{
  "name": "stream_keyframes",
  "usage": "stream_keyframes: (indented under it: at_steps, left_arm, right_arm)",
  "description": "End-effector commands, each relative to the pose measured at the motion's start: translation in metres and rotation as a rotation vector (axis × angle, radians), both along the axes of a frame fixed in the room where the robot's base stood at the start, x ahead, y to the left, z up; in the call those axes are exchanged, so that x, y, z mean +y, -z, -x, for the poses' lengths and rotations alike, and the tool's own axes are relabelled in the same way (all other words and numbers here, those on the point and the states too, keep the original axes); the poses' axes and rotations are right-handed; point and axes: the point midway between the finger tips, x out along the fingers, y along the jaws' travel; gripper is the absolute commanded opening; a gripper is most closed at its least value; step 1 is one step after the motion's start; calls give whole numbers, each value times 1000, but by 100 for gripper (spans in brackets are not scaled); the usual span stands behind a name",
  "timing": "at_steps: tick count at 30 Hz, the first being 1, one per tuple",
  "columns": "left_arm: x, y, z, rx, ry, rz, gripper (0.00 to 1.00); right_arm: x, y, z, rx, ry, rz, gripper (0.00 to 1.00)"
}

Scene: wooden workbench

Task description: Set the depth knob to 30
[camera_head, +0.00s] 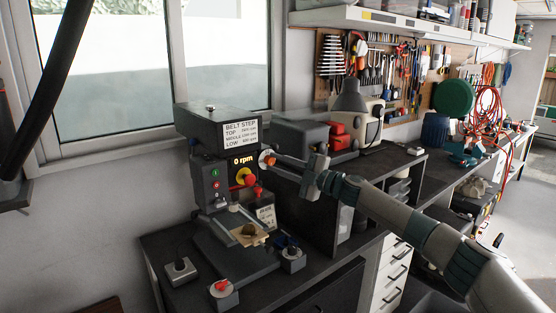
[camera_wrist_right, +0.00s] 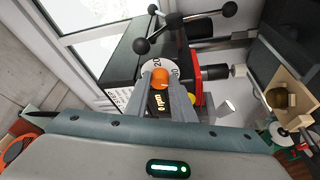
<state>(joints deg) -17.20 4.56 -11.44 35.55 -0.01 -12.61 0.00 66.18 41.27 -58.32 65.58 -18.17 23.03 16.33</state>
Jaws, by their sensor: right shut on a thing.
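The drill press (camera_head: 212,122) stands on the bench under the window, with a "0 rpm" display. Its depth knob (camera_wrist_right: 160,78) is orange, on a white dial (camera_wrist_right: 153,65) with "20" readable. Another mark at the dial's right is partly hidden by a finger, so I cannot read the exact setting. My right gripper (camera_wrist_right: 160,85) is shut on the knob, one finger on each side. In the head view the orange knob (camera_head: 267,160) shows at the tip of my right gripper (camera_head: 272,161), on the press head's right side. My left gripper is not in view.
A red knob (camera_head: 248,179) sits close below the display. A small wooden piece (camera_head: 248,236) lies on the press table. Small control boxes with a red knob (camera_head: 222,287) stand in front. A black three-armed handle with ball ends (camera_wrist_right: 185,25) is near my wrist.

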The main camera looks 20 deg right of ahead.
Motion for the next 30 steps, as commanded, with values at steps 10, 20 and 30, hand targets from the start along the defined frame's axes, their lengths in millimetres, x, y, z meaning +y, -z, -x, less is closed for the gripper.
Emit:
stream_keyframes:
  at_steps: [10, 20, 30]
  left_arm:
    - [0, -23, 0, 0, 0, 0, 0]
    - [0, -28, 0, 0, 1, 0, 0]
    - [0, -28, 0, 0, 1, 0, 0]
  right_arm:
    - [0, -5, 0, -85, 0, 237, 0]
    - [0, -3, 0, -114, -1, 317, 0]
    - [0, -3, 0, -115, -1, 319, 0]
